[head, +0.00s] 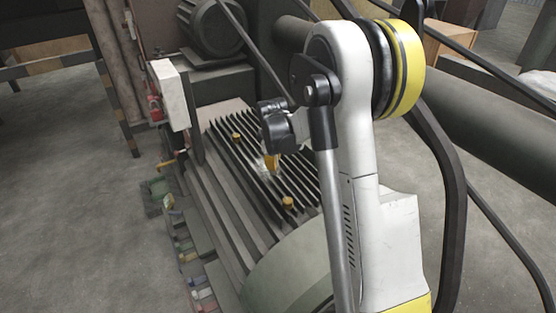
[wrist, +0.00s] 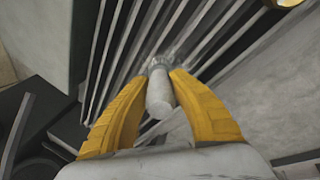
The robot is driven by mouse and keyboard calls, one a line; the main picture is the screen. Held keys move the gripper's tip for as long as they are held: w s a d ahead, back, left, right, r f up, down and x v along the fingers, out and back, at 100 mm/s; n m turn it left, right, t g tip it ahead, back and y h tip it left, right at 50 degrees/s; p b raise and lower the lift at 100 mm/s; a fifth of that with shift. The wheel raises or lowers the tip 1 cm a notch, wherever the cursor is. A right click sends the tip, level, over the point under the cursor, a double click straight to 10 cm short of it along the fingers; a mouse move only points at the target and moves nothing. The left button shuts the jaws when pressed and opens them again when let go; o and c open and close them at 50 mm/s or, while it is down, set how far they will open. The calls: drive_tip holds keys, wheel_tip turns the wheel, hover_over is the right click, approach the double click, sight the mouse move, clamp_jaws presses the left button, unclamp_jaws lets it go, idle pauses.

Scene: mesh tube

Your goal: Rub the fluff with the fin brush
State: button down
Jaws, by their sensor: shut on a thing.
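My gripper (wrist: 163,76) has two yellow fingers closed around the pale grey handle of the fin brush (wrist: 160,97) in the wrist view. The brush points away from me, its far end down at the dark metal fins (wrist: 205,45). Whitish, wispy fluff shows around that end; I cannot clearly tell bristles from fluff there. In the head view my gripper (head: 271,161) is over the middle of the finned plate (head: 225,150), with a pale patch of fluff (head: 259,166) just beside its fingers. The brush is too small to make out there.
Yellow knobs stand on the finned plate, one behind (head: 236,136) and one in front (head: 288,202) of my gripper. A white box (head: 170,95) stands at the plate's left. A motor (head: 212,28) is behind. A rounded green-grey housing (head: 290,270) lies in front.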

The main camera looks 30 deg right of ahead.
drive_tip(key=shift+a, duration=3.2)
drive_tip(key=shift+w, duration=0.95)
drive_tip(key=shift+d+b, duration=0.45)
drive_tip(key=shift+d, duration=5.15)
drive_tip(key=shift+w, duration=0.85)
drive_tip(key=shift+a, duration=5.65)
drive_tip(key=shift+w, duration=0.85)
drive_tip(key=shift+d+r, duration=0.1)
drive_tip(key=shift+d, duration=1.9)
drive_tip(key=shift+d+b, duration=0.35)
drive_tip(key=shift+d, duration=3.35)
drive_tip(key=shift+w, duration=0.9)
drive_tip(key=shift+a, duration=5.65)
